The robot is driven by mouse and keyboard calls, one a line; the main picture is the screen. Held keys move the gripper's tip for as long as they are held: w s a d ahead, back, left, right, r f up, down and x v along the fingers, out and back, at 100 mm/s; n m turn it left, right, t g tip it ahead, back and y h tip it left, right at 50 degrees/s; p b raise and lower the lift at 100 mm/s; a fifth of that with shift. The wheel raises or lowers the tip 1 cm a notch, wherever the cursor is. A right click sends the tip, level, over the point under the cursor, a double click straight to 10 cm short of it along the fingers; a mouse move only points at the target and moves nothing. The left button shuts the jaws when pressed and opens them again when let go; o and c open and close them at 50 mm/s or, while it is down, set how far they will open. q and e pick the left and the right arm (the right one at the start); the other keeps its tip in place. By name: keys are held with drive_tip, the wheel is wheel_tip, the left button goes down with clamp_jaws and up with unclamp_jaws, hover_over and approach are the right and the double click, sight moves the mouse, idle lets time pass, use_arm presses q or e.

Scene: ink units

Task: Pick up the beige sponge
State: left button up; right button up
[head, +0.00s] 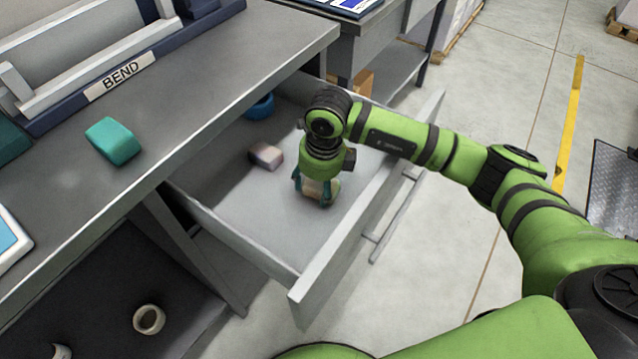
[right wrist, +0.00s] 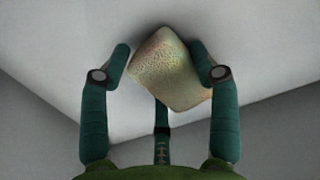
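The beige sponge (right wrist: 172,70) lies on the floor of the open drawer, turned at an angle between the fingertips of my right gripper (right wrist: 160,62) in the right wrist view. The right finger overlaps the sponge's edge; a narrow gap shows by the left finger. A third finger is below it. In the head view, my right gripper (head: 316,197) points down into the drawer, with part of the sponge (head: 311,188) showing between its teal fingers. The gripper looks open around the sponge; whether the right finger touches it, I cannot tell. My left gripper is not in view.
The drawer (head: 245,240) also holds a pinkish-beige block (head: 266,156) and a blue round item (head: 260,107). Its walls stand close around my right gripper. A teal object (head: 113,142) sits on the grey workbench (head: 200,100). A pale ring (head: 149,319) lies on the lower shelf.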

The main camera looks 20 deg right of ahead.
sight(316, 183)
drive_tip(key=shift+c, duration=0.3)
wheel_tip(316, 183, up, 10)
idle(0.5)
drive_tip(key=shift+c, duration=0.4)
